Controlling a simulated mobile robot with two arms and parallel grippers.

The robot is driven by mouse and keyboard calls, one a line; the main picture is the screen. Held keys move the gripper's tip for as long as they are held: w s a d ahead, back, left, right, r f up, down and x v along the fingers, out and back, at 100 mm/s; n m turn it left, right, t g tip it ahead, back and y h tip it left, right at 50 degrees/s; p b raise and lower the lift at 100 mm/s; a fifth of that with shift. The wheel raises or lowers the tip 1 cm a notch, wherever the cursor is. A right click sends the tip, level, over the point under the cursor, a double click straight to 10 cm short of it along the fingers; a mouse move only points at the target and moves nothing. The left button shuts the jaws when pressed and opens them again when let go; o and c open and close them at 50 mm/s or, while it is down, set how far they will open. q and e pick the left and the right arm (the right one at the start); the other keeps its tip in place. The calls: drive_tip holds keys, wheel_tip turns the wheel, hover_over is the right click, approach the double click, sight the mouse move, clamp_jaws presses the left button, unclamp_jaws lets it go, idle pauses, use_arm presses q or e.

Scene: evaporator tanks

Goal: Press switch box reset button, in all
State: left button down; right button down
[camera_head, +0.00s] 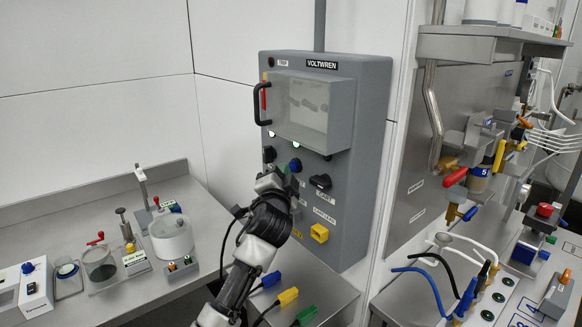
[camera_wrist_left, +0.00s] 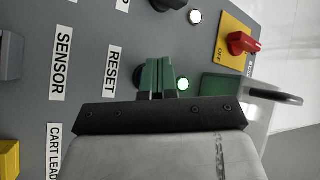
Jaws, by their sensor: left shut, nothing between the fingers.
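The grey switch box (camera_head: 372,130) labelled VOLTWREN hangs on the wall in the middle of the head view. My left gripper (camera_head: 284,171) is in front of its lower left part. In the left wrist view, its green fingers (camera_wrist_left: 159,68) are shut together with nothing between them. They point at the panel beside the RESET label (camera_wrist_left: 113,70). A dark round button (camera_wrist_left: 139,76) shows partly behind the fingers; they cover most of it. I cannot tell whether they touch it. My right gripper is not in view.
A clear cover with a black handle (camera_head: 262,104) juts out above the gripper. A yellow socket (camera_head: 320,233) is below. Benches with apparatus stand on both sides.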

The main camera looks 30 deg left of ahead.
use_arm(q)
drive_tip(key=shift+s+a, duration=0.2)
drive_tip(key=shift+s, duration=0.4)
drive_tip(key=shift+s+p, duration=0.1)
drive_tip(key=shift+p, duration=0.2)
drive_tip(key=shift+s+a+p, duration=0.25)
drive_tip(key=shift+s+a, duration=0.1)
drive_tip(key=shift+s, duration=0.4)
drive_tip(key=shift+s+a+p, duration=0.3)
drive_tip(key=shift+s, duration=0.4)
drive_tip(key=shift+s+a+p, duration=0.25)
drive_tip(key=shift+s+a, duration=0.1)
drive_tip(key=shift+s, duration=0.4)
